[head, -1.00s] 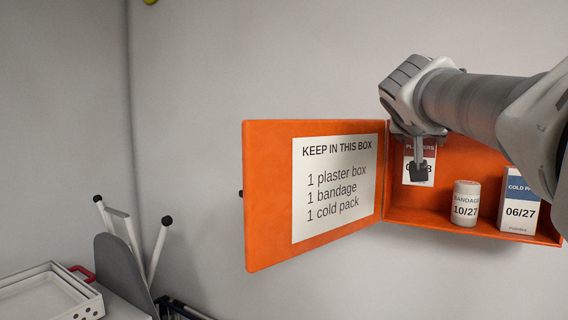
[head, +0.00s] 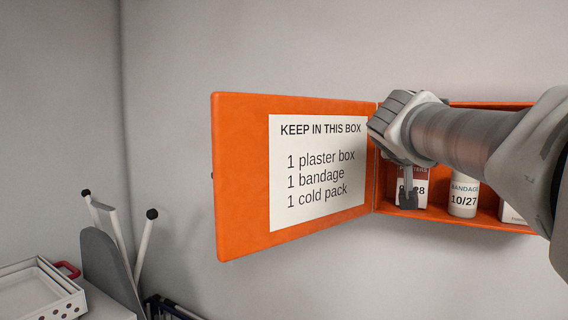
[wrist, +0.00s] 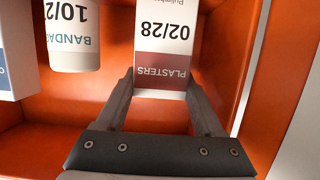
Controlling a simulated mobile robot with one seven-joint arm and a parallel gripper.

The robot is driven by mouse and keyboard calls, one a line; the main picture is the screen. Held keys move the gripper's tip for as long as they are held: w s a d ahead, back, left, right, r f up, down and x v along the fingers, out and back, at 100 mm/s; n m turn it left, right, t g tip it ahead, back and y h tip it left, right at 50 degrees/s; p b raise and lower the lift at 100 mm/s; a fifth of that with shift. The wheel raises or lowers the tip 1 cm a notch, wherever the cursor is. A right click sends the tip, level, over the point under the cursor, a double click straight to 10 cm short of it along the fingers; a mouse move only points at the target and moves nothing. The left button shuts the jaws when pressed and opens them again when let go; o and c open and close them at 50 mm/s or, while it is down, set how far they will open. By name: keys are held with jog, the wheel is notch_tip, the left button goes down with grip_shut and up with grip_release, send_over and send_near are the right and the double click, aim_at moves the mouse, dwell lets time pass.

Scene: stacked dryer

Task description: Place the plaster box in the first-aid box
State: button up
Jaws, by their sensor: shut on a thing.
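The orange first-aid box (head: 520,105) hangs on the wall with its door (head: 240,180) swung open to the left. My gripper (head: 411,190) is inside its left part, shut on the plaster box (head: 420,174), a white carton with a dark red band. In the wrist view, both fingers (wrist: 160,82) grip the sides of the plaster box (wrist: 164,35), marked PLASTERS 02/28. The carton is upright, with its bottom at or just above the box floor; I cannot tell if it touches. My arm hides part of the interior.
A white bandage tub (head: 463,197) stands right of the plaster box, with a small gap. The cold pack carton (head: 511,214) is further right, mostly behind my arm. A contents list (head: 318,170) is on the door. A white tray (head: 40,290) sits lower left.

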jog(key=shift+w+d+f, duration=0.1)
jog(key=shift+f, duration=0.15)
jog(key=o, duration=1.5)
